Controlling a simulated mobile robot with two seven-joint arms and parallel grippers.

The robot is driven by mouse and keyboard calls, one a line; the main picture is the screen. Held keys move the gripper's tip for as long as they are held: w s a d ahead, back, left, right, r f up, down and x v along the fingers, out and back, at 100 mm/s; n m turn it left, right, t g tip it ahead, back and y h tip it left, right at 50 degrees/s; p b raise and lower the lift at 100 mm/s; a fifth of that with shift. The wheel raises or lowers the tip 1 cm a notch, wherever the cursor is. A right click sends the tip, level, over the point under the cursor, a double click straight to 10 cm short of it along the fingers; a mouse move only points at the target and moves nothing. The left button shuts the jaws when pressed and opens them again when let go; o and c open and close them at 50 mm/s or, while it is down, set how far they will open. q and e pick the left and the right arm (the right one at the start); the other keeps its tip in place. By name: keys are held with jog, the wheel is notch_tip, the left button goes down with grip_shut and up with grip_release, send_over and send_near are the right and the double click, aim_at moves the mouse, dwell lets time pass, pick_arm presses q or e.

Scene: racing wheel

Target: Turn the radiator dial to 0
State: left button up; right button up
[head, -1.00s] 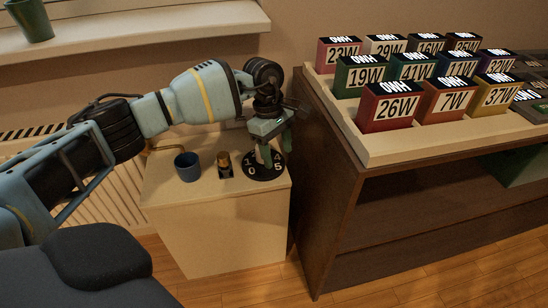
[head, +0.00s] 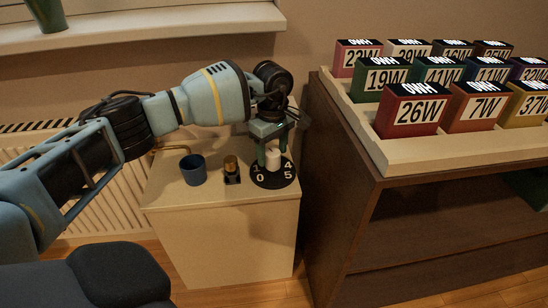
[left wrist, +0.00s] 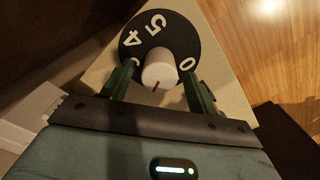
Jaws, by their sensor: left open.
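The radiator dial is a black disc (head: 261,180) with white numbers and a white knob (head: 273,158), on top of a pale cabinet. In the left wrist view, the knob (left wrist: 160,66) has a red mark on the side facing my gripper. The 0 on the disc (left wrist: 186,64) lies right of the knob there, with 5 and 4 on the far side. My left gripper (head: 272,148) is open above the dial, its fingers on either side of the knob. Whether they touch it is unclear. Part of the disc is hidden by the gripper. My right gripper is not in view.
A blue cup (head: 193,170) and a small gold-topped item (head: 231,170) stand left of the dial on the cabinet (head: 222,230). A ribbed radiator (head: 105,200) is behind my left arm. A dark shelf with a tray (head: 430,155) of labelled boxes stands close on the right.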

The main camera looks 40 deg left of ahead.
pick_arm(q)
jog(key=shift+f, duration=0.85)
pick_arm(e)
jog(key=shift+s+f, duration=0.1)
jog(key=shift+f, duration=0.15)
pick_arm(q)
jog(key=shift+c, duration=0.2)
jog(key=c, duration=0.9)
jog(key=shift+c, duration=0.2)
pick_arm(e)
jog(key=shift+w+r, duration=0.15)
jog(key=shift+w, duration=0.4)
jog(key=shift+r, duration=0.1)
